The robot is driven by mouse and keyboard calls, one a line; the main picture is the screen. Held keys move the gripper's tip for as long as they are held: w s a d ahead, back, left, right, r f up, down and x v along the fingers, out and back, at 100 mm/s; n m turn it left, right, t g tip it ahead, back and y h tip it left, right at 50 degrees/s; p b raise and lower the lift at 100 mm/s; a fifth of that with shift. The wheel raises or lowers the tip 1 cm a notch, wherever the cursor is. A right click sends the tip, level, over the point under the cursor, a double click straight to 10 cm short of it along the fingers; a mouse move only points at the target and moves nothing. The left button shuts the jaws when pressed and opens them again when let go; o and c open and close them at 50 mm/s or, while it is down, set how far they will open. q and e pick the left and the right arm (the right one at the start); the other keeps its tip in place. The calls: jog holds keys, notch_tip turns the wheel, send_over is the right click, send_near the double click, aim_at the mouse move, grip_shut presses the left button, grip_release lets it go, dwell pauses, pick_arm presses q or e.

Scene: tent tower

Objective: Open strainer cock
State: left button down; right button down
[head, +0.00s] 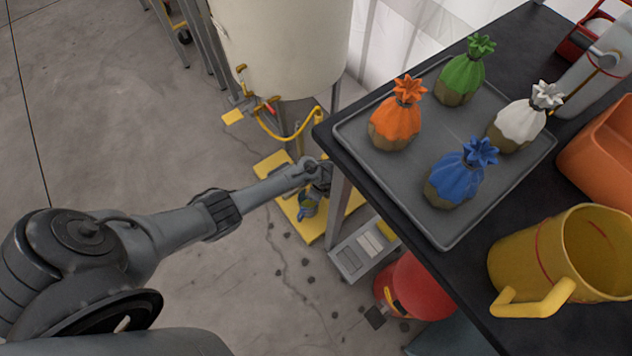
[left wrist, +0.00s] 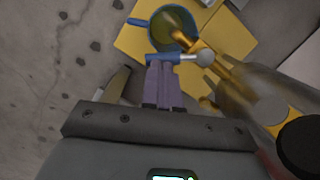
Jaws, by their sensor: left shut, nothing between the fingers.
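My right gripper is not in view.
A cream tank (head: 283,45) with a yellow hose (head: 285,137) stands behind. A red round container (head: 420,287) stands under the table. The left floor is clear.

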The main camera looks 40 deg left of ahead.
pick_arm(q)
jog(key=shift+s+a+p, duration=0.15)
jog(key=shift+a+p, duration=0.05)
jog(key=shift+p, duration=0.2)
jog(key=shift+a+r, duration=0.1)
jog(key=shift+s+a+m+p, duration=0.25)
jog(key=shift+m+p, duration=0.15)
jog(key=shift+m, duration=0.2)
jog(key=shift+s+a+m+p, duration=0.1)
jog(key=shift+a+m+p, duration=0.2)
jog(key=shift+m, duration=0.3)
jog(key=shift+s+a+m+t, duration=0.15)
jog(key=shift+a+m+t, duration=0.15)
jog(key=shift+m, duration=0.6)
jog(key=shift+s+a+m+t, duration=0.1)
jog(key=shift+a+m+t, duration=0.15)
jog(key=shift+m, duration=0.65)
jog(key=shift+a+m, duration=0.1)
jog(key=shift+m, duration=0.3)
jog(key=shift+w+d+f, duration=0.2)
jog(key=shift+w+d, duration=0.1)
